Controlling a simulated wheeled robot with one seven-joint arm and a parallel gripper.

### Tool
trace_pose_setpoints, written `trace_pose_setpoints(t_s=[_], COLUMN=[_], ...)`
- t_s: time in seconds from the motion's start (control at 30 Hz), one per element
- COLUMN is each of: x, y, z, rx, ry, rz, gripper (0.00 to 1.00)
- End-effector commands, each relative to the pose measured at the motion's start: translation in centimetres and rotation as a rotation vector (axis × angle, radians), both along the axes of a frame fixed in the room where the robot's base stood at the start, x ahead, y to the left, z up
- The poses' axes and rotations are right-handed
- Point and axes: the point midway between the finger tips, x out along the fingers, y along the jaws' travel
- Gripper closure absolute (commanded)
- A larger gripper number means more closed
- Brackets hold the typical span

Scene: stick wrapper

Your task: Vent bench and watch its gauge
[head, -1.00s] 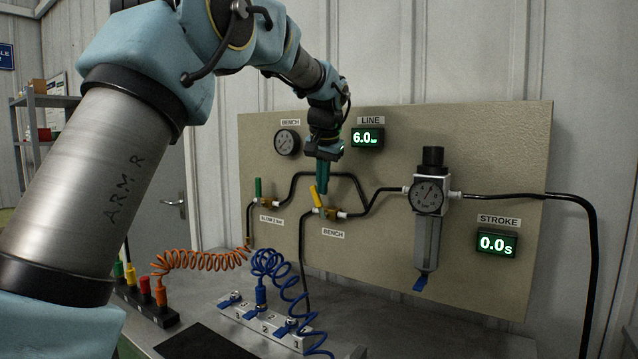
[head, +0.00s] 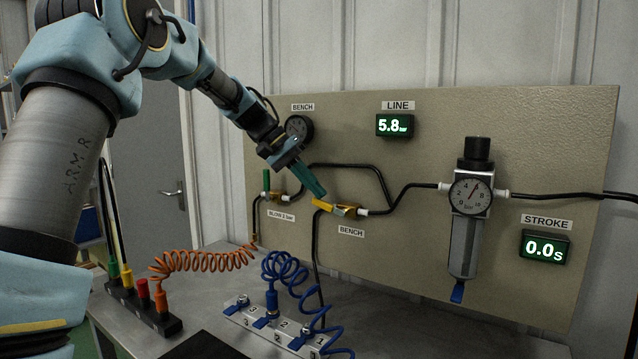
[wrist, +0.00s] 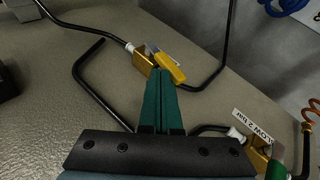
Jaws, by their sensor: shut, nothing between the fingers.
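The BENCH valve (head: 347,211) on the panel has a yellow lever (head: 323,204) pointing left and slightly up. My gripper (head: 320,193) is shut and empty, its green fingertips close to the lever; touching or just apart, I cannot tell. In the wrist view the fingertips (wrist: 163,78) lie beside the yellow lever (wrist: 169,67). The BENCH gauge (head: 299,126) is a round black-rimmed dial above, partly covered by my wrist; its needle is too small to read. The LINE display (head: 395,125) reads 5.8 bar.
A regulator (head: 469,210) with a dial and the STROKE display (head: 545,247), 0.0 s, are to the right. Coiled orange (head: 205,261) and blue (head: 300,283) hoses lie below. Black tubes cross the panel.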

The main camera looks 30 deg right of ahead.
Motion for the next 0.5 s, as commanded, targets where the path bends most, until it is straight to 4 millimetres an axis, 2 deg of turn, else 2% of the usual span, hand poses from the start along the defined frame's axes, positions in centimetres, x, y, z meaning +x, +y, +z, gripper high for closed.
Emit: trace_pose_setpoints(t_s=[0.5], x=[-0.64], y=[-0.36], z=[-0.38], rx=[-0.006], ry=[0.013], rz=[-0.002], gripper=[1.0])
